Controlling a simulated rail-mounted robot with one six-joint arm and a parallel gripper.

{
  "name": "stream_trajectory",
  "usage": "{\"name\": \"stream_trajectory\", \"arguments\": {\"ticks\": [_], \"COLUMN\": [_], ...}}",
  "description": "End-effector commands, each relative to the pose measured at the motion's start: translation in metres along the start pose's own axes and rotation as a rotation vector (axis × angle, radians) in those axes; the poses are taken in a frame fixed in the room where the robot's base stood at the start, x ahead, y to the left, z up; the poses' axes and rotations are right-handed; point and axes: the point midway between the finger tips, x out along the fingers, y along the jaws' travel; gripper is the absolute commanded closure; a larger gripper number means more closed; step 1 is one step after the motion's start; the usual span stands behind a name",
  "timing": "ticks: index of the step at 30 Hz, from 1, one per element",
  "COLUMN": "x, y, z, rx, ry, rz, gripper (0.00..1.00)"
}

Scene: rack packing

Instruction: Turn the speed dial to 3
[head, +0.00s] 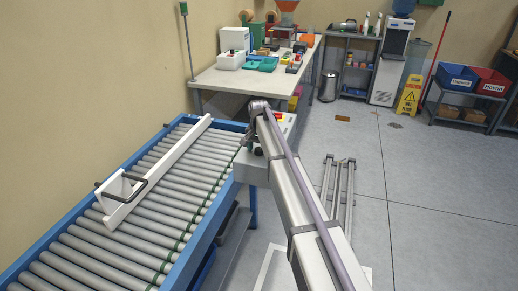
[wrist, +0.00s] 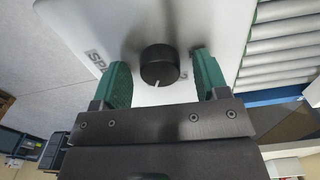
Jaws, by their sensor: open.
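The speed dial (wrist: 160,66) is a round black knob with a white pointer mark on its lower edge in the wrist view. It sits on a pale control panel (wrist: 110,20) with partly hidden "SP..." lettering. My gripper (wrist: 166,78) is open, its green fingers on either side of the dial with gaps between. Most scale numbers are hidden or too small, so I cannot tell the setting. In the head view the control box (head: 252,170) stands beside the conveyor, and my arm and wrist cover much of it.
A roller conveyor (head: 125,205) with blue rails and a white guide bar (head: 165,165) lies to the left. A workbench (head: 228,78) with trays and bins stands behind. A metal frame (head: 338,190) lies on the floor to the right. The floor further right is mostly clear.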

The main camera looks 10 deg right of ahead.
Motion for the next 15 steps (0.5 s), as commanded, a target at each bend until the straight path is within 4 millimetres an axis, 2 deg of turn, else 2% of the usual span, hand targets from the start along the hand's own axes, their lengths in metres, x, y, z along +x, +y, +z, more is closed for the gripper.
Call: {"name": "stream_trajectory", "arguments": {"ticks": [5, 8, 11, 15], "x": [-0.001, -0.008, -0.025, -0.059], "y": [0.0, 0.0, 0.0, 0.0], "z": [0.0, 0.0, 0.0, 0.0], "rx": [0.0, 0.0, 0.0, 0.0], "ry": [0.0, 0.0, 0.0, 0.0], "rz": [0.0, 0.0, 0.0, 0.0], "gripper": [0.33, 0.33, 0.33, 0.33]}}
